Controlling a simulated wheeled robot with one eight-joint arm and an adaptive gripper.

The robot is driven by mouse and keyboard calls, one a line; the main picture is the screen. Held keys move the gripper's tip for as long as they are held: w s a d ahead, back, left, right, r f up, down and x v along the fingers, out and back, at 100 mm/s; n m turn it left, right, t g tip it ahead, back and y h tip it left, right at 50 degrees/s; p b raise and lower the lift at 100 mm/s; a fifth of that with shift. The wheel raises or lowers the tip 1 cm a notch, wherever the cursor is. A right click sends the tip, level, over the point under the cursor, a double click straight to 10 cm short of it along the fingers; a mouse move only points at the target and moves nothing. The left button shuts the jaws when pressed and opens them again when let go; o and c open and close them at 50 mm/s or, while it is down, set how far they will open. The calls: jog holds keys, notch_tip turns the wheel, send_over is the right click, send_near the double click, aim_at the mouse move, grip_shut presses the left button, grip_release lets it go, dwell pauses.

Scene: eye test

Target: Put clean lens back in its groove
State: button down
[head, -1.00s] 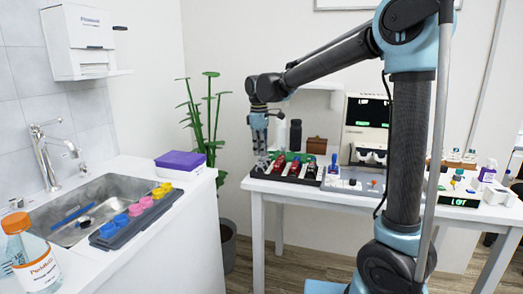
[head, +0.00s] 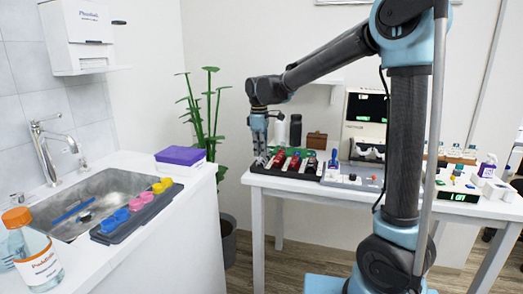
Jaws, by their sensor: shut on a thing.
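My gripper (head: 260,160) is at the left end of the black grooved rack (head: 308,177) on the white table, pointing down. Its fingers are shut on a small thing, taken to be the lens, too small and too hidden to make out. The fingertips are at or just above the rack; contact cannot be told.
A grey panel (head: 352,180) and a white machine (head: 366,110) stand right of the rack. At left is a sink counter with a grey tray (head: 112,236) of coloured cups.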

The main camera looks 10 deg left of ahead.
jog(key=shift+f, duration=0.1)
jog(key=c, duration=1.7)
grip_release()
notch_tip(320, 180, up, 12)
jog(key=shift+s+a+f, duration=0.1)
jog(key=shift+a, duration=0.05)
jog(key=s+d+f+m, duration=0.2)
jog(key=d+m, duration=0.1)
jog(key=d, duration=0.6)
jog(key=s+d+f+m, duration=0.2)
jog(key=d, duration=0.6)
jog(key=s+d+f+m, duration=0.2)
jog(key=s+d+m, duration=0.1)
jog(key=d, duration=0.6)
jog(key=s+d+f+m, duration=0.3)
jog(key=s+d+f, duration=0.2)
jog(key=f, duration=0.1)
jog(key=s+d+f+m+t, duration=0.1)
jog(key=s+d+f+m, duration=0.2)
jog(key=s+d+f, duration=0.2)
jog(key=s+d+f+m, duration=0.3)
jog(key=s+d+f, duration=0.2)
jog(key=f, duration=0.2)
jog(key=shift+s+d+f+t, duration=0.2)
jog(key=shift+s+d+t, duration=0.15)
jog(key=shift+s+t, duration=0.05)
